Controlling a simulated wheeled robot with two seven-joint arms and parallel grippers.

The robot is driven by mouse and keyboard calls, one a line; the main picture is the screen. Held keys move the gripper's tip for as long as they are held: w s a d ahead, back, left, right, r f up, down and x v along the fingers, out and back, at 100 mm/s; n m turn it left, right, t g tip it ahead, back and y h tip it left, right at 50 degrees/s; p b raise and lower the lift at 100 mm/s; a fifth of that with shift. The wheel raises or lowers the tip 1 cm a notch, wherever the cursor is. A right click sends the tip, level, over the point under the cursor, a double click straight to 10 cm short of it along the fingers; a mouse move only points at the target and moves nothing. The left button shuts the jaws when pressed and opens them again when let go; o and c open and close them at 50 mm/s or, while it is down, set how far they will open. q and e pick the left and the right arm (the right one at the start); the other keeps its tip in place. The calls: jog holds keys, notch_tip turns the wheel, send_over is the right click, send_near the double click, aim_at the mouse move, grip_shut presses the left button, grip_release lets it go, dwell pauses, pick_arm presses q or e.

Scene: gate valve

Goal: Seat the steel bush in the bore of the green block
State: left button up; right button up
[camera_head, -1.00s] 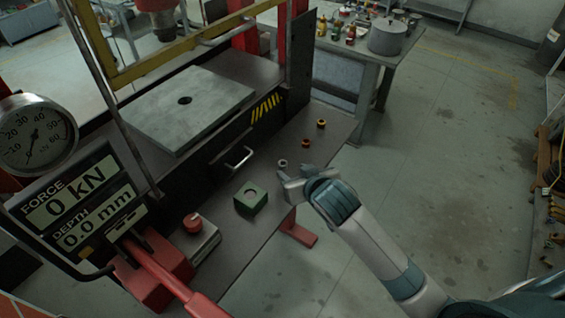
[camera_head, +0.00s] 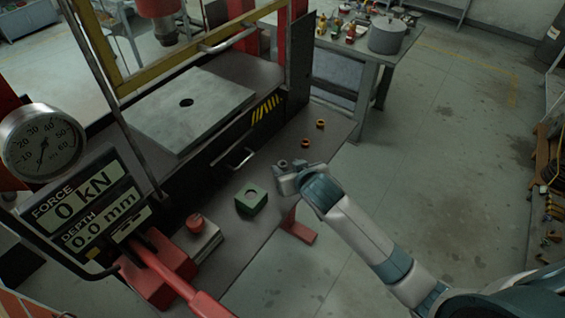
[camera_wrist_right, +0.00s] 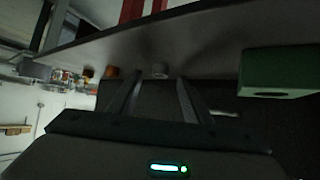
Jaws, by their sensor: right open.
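The steel bush (camera_head: 283,163) is a small grey ring standing on the dark bench, partly hidden by my right gripper in the head view. In the right wrist view the bush (camera_wrist_right: 160,70) lies just beyond and between the fingertips. My right gripper (camera_head: 284,173) is open and empty, low over the bench on the near side of the bush; its two fingers (camera_wrist_right: 158,90) point at it. The green block (camera_head: 251,199) sits on the bench left of the gripper, its round bore facing up and empty. It is also at right in the wrist view (camera_wrist_right: 283,72). My left gripper is out of view.
Two bronze-coloured rings (camera_head: 320,124) (camera_head: 305,143) stand farther along the bench. A press plate with a hole (camera_head: 190,108), a drawer handle (camera_head: 236,158), a red-knobbed box (camera_head: 198,233) and a red lever (camera_head: 165,268) lie to the left. The bench edge is close on the right.

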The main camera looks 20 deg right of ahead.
aim_at(283, 165)
jog(key=shift+p+x, duration=0.4)
jog(key=shift+x, duration=1)
grip_shut()
jog(key=shift+r, duration=0.2)
